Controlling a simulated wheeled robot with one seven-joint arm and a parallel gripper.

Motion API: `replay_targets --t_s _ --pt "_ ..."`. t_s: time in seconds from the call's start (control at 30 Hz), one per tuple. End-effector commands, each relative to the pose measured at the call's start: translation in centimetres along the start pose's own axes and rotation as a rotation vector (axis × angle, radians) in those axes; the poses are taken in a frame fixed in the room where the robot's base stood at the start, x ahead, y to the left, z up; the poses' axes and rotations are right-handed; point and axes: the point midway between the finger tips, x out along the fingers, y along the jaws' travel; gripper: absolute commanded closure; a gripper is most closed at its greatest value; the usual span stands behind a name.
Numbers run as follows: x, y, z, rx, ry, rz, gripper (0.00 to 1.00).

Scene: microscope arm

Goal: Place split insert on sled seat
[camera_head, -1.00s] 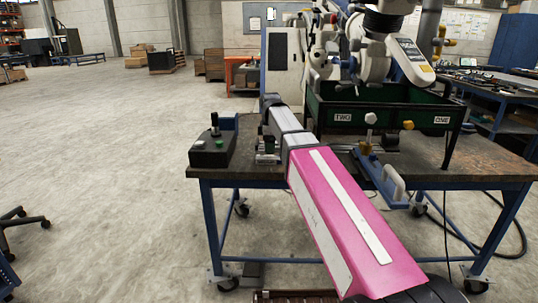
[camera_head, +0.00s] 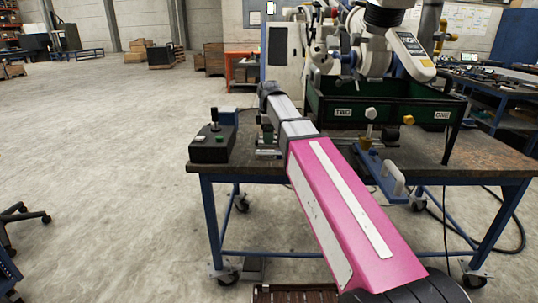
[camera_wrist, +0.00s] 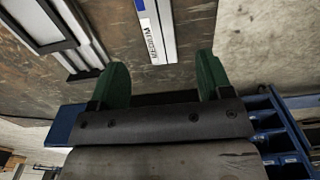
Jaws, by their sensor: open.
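In the wrist view my gripper (camera_wrist: 162,75) is open, its two green fingers wide apart with nothing held between them. A white and blue lettered strip (camera_wrist: 157,30) lies on the brown tabletop beyond the fingertips. A dark frame with pale edges (camera_wrist: 55,25) is at the upper left. I cannot tell whether either is the split insert or the sled seat. In the head view my pink arm reaches over the table, and the gripper is out of sight there. A small metallic fixture (camera_head: 267,140) on the table is partly hidden behind my arm.
A black control box (camera_head: 210,145) stands on the table's left end. A green bin (camera_head: 400,112) marked TWO and ONE stands at the back right. A blue fixture with a grey handle (camera_head: 385,172) sits at the front edge. A white robot arm (camera_head: 395,50) hangs over the bin.

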Motion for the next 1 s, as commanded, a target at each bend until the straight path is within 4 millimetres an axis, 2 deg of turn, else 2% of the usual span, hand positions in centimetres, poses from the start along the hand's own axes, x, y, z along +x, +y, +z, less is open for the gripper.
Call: replay_targets --t_s 0.1,0.37,0.7,0.93,0.97,1.0 --pt "1.5 -0.1 0.0 0.0 0.0 -0.002 0.28" --pt "3.0 0.0 0.1 0.0 0.0 -0.001 0.28" --pt "7.0 0.1 0.1 0.0 0.0 -0.001 0.28" --pt "7.2 0.1 0.1 0.0 0.0 0.0 0.28" --pt "7.2 0.1 0.1 0.0 0.0 0.0 0.31" --pt "7.2 0.1 0.1 0.0 0.0 0.0 0.44"
